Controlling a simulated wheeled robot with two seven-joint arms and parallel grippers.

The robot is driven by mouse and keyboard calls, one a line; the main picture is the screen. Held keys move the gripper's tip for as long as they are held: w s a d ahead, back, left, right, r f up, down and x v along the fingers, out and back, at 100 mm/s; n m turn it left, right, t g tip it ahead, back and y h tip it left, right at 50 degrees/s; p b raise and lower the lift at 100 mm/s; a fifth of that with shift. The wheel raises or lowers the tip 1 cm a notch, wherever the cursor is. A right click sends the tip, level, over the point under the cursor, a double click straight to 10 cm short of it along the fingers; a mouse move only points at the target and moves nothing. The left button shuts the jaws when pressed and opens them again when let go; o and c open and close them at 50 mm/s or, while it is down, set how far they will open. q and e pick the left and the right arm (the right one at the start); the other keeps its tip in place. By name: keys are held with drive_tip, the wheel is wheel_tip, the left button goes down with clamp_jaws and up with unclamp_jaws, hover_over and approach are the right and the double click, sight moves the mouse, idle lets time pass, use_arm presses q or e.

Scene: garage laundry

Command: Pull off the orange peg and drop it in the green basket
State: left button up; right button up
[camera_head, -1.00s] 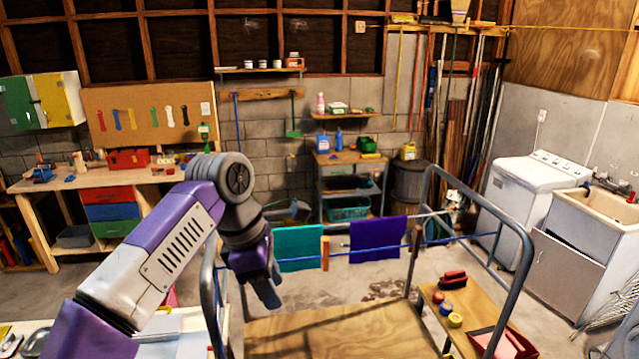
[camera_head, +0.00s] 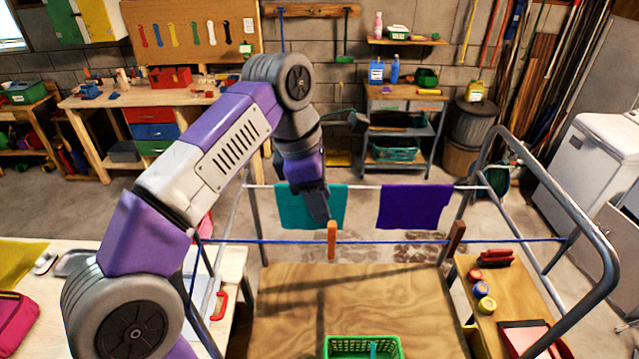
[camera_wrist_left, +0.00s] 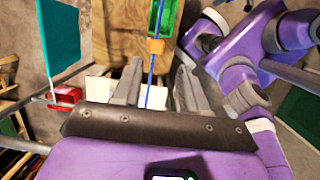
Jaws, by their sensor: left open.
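The orange peg (camera_head: 331,240) is upright on the front blue line (camera_head: 400,241), above the wooden board of the metal-framed cart. My left gripper (camera_head: 327,215) reaches down from the left, with its fingertips just above the peg in the head view. In the left wrist view the open gripper (camera_wrist_left: 156,76) has a finger on each side of the blue line, and the orange peg (camera_wrist_left: 155,46) shows just past the fingertips. I cannot tell whether they touch. The green basket (camera_head: 362,347) sits on the board at the bottom edge, partly cut off. My right gripper is not visible.
A dark brown peg (camera_head: 457,236) is on the same line to the right. Teal cloth (camera_head: 295,207) and purple cloth (camera_head: 415,207) hang on the line behind. A metal rail (camera_head: 550,185) bounds the right side. The wooden board (camera_head: 390,290) is clear behind the basket.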

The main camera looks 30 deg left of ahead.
sight(331, 224)
use_arm(q)
drive_tip(key=b+x, duration=0.1)
drive_tip(key=x, duration=0.1)
drive_tip(key=b+x, duration=0.2)
drive_tip(key=shift+w+a, duration=0.1)
drive_tip(key=shift+w, duration=0.3)
drive_tip(key=shift+s+f, duration=0.1)
drive_tip(key=shift+f, duration=0.25)
drive_tip(key=shift+b+x, duration=0.65)
drive_tip(key=shift+x, duration=0.25)
drive_tip(key=shift+d+f+b, duration=0.25)
drive_tip(key=shift+f+b, duration=0.05)
drive_tip(key=shift+f, duration=0.25)
drive_tip(key=shift+d+f, duration=0.1)
drive_tip(key=shift+f, duration=0.15)
clamp_jaws()
drive_tip(key=shift+r, duration=0.1)
